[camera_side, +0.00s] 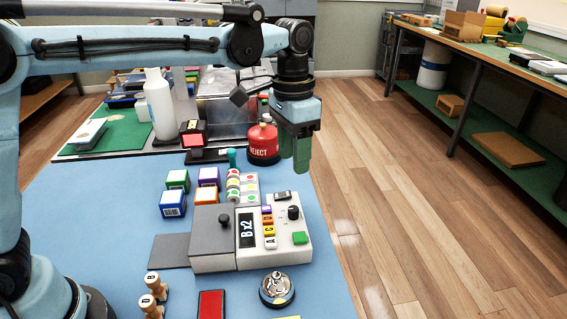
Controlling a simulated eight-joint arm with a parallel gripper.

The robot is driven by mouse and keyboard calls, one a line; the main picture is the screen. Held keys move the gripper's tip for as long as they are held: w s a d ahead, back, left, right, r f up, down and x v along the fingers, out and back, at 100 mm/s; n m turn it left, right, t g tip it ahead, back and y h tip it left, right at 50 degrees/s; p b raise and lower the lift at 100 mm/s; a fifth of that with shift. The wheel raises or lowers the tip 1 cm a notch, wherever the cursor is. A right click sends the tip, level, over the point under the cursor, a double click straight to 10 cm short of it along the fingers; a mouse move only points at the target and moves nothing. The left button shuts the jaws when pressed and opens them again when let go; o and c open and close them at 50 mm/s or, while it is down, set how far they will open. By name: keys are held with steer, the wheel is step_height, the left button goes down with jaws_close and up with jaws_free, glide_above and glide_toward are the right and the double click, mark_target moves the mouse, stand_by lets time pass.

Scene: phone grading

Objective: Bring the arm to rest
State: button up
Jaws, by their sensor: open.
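My arm reaches across the top of the side view from the left. My gripper (302,157) hangs down at its right end, with green fingers pointing at the table. It is open, and I see nothing held in it. The fingers are above the right edge of the blue mat (110,210), close beside the red REJECT canister (263,142). The fingers overlap nothing on the table closely enough to show contact.
A grey box with a control panel (290,238) stands mid-mat. Coloured cubes (173,204), a bell (277,289), wooden stamps (155,285) and a red pad (211,304) surround it. A white bottle (160,104) stands behind. Open floor lies right.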

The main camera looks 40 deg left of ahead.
steer(key=shift+a+r, duration=0.1)
steer(key=s+a+f+n+t, duration=0.1)
steer(key=s+a+n+t, duration=0.1)
steer(key=s+a, duration=0.4)
steer(key=s+a+f+n+t, duration=0.2)
steer(key=s+a+n+t, duration=0.1)
steer(key=s+a+t, duration=0.2)
steer(key=shift+s+a+f+y, duration=0.25)
steer(key=shift+s+a+y, duration=0.05)
steer(key=shift+s+a, duration=1.1)
steer(key=shift+s+d, duration=0.1)
